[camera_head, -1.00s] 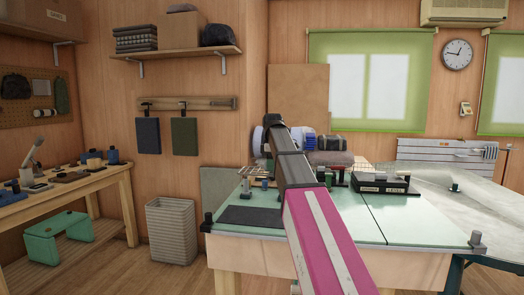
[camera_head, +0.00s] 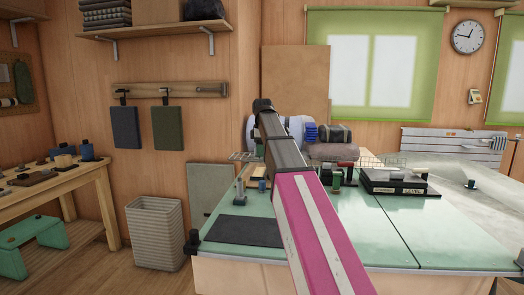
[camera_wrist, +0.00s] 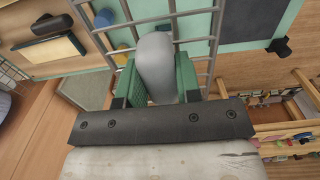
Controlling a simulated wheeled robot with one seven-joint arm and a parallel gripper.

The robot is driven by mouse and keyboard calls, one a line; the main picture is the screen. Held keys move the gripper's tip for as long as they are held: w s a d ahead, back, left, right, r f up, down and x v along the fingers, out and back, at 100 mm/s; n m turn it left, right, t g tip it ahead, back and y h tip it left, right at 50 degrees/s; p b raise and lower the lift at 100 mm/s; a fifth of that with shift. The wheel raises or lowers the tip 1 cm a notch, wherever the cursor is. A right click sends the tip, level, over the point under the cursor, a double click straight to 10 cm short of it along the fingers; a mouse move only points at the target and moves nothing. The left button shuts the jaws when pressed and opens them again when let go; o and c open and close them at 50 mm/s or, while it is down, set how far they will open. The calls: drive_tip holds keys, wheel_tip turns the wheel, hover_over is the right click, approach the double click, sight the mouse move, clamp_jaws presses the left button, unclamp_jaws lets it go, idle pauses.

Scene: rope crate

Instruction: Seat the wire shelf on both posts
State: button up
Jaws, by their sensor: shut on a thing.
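The wire shelf (camera_head: 242,156) shows as a thin grid to the left of my arm, and wire mesh also shows to the right of it. In the wrist view its grey bars (camera_wrist: 214,45) run on both sides of my gripper (camera_wrist: 156,82). The green fingers are shut on a grey rounded part between them, which seems to belong to the shelf. The shelf is above the green bench top, and I cannot tell its height. Small upright pieces (camera_head: 240,188) stand on the bench left of my arm. I cannot tell whether they are the posts. My arm hides the middle of the shelf.
The green bench (camera_head: 400,235) has a dark mat (camera_head: 243,230) at its front left. A black level box (camera_head: 393,183) sits to the right, with rolled bundles (camera_head: 334,134) behind. A waste basket (camera_head: 156,233) stands on the floor at left. The front right bench top is clear.

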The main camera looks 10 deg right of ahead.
drive_tip(key=shift+f, duration=0.15)
drive_tip(key=shift+f, duration=2.35)
drive_tip(key=shift+f, duration=0.25)
drive_tip(key=shift+f, duration=1.45)
drive_tip(key=shift+f, duration=1.15)
idle(0.3)
drive_tip(key=o, duration=1.1)
drive_tip(key=shift+r, duration=0.15)
